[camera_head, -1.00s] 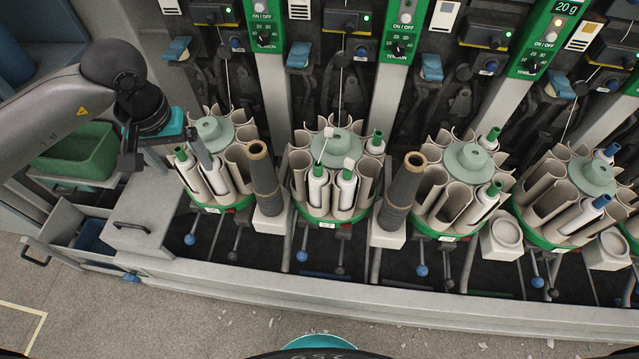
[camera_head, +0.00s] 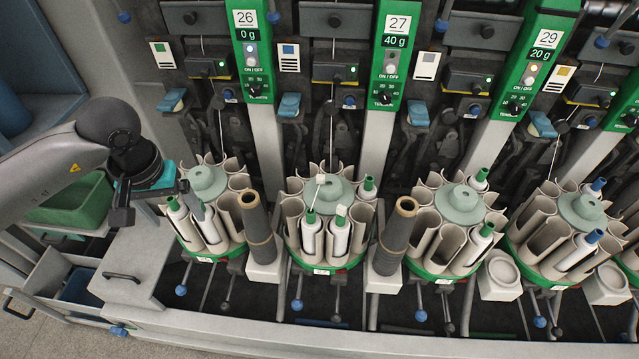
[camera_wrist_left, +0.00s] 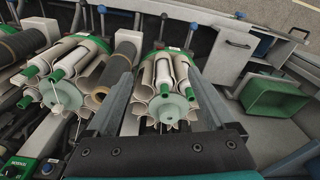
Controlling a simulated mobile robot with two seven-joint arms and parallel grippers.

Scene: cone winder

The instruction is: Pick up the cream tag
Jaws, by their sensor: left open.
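Two small pale tag-like pieces lie on the second bobbin carousel (camera_head: 330,262): an upper one (camera_head: 320,179) and a lower one (camera_head: 341,210). Both look white to cream at this size, so I cannot tell which is the cream tag. My left gripper (camera_head: 160,206) is open beside the leftmost carousel (camera_head: 205,255), left of both pieces. In the left wrist view my left gripper (camera_wrist_left: 156,78) has its fingers spread on either side of a carousel with white bobbins (camera_wrist_left: 163,72); nothing is between them in its grasp. My right gripper is out of view.
Dark cones (camera_head: 257,228) and (camera_head: 394,237) stand between carousels. Machine posts with displays and cards (camera_head: 427,65) rise behind. A green bin (camera_head: 75,205) and an open drawer (camera_head: 62,275) are at the left.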

